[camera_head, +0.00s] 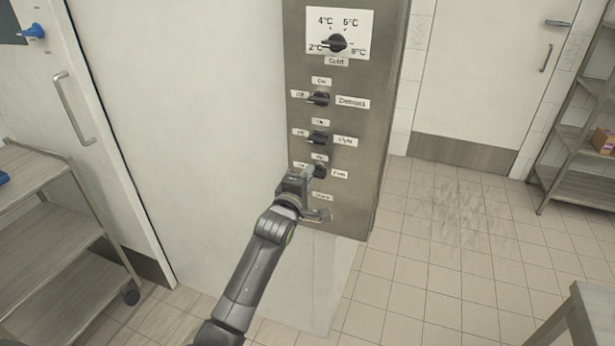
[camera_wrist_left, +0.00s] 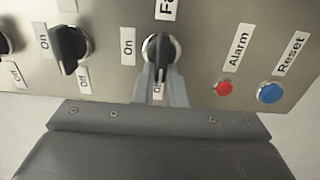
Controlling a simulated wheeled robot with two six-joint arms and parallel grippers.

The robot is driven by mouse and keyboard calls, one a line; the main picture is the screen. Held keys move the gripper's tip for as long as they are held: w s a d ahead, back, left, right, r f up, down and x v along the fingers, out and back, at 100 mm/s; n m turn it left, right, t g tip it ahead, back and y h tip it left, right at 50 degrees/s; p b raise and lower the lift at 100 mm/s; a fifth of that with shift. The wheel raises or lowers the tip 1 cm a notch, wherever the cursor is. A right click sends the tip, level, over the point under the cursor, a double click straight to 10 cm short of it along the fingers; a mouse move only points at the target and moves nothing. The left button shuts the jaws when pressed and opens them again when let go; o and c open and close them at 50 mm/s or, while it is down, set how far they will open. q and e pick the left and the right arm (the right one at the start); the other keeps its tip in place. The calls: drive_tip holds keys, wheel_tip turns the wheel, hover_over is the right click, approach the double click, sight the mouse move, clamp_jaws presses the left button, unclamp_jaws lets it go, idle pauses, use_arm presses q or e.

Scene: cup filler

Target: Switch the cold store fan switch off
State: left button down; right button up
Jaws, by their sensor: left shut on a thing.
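The fan switch is a black rotary knob (camera_head: 320,171) on the steel control panel, below the light knob. In the left wrist view the fan knob (camera_wrist_left: 161,48) has an "On" label (camera_wrist_left: 128,46) at its left and an "Off" label (camera_wrist_left: 158,88) below it, partly hidden by the fingers. Its handle lies up and down in that view, in line with the "Off" label. My left gripper (camera_head: 309,189) is at the panel, and its fingers (camera_wrist_left: 161,78) are shut on the handle's lower part. My right gripper is not in view.
The light knob (camera_head: 318,138), defrost knob (camera_head: 319,98) and temperature dial (camera_head: 337,43) sit above. A red alarm light (camera_wrist_left: 223,88) and blue reset button (camera_wrist_left: 269,92) are close to the fingers. A trolley (camera_head: 62,235) stands left; the floor right of the panel is clear.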

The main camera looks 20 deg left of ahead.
use_arm(q)
drive_tip(key=c, duration=1.5)
unclamp_jaws()
drive_tip(key=shift+s+a+b, duration=0.2)
drive_tip(key=shift+s+b, duration=0.65)
drive_tip(key=shift+s, duration=3.5)
drive_tip(key=shift+s+a+b, duration=0.15)
drive_tip(key=shift+s+b, duration=0.7)
drive_tip(key=shift+s, duration=3.5)
